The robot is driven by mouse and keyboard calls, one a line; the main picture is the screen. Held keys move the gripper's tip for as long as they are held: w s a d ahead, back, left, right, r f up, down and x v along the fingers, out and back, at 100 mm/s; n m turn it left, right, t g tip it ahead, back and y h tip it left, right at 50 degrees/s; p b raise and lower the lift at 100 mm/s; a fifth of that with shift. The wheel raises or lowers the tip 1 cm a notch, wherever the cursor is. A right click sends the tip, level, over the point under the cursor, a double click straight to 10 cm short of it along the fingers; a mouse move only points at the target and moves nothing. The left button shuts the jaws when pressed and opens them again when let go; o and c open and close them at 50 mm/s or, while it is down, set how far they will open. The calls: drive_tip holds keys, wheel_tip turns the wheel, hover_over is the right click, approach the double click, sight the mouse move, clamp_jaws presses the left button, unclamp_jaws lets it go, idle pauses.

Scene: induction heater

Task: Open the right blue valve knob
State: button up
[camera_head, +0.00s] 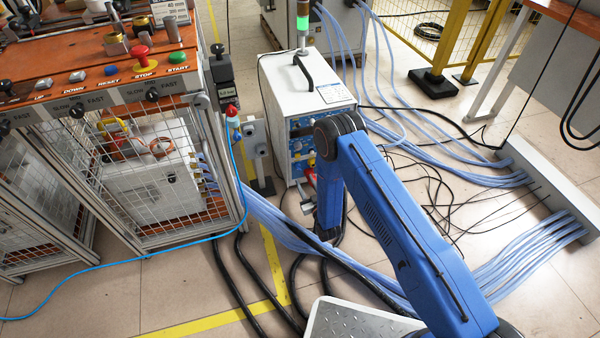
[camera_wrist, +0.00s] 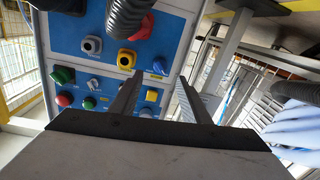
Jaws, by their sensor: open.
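A blue control panel fills the upper left of the wrist view (camera_wrist: 110,70). It carries a green knob (camera_wrist: 62,75), a red knob (camera_wrist: 65,98), a grey selector (camera_wrist: 91,45), yellow knobs (camera_wrist: 126,58) and other small controls. In the head view the white cabinet (camera_head: 300,80) has a blue front, partly hidden by my blue arm.
A black corrugated hose (camera_wrist: 128,15) crosses the panel top in the wrist view. Light-blue hoses (camera_head: 460,170) and black cables run over the floor right of the cabinet. A caged bench (camera_head: 150,190) with an orange top stands at left. Yellow-striped floor lies between.

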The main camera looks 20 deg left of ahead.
sight(298, 167)
drive_tip(key=x, duration=0.7)
drive_tip(key=shift+w+a, duration=0.1)
drive_tip(key=c, duration=1.1)
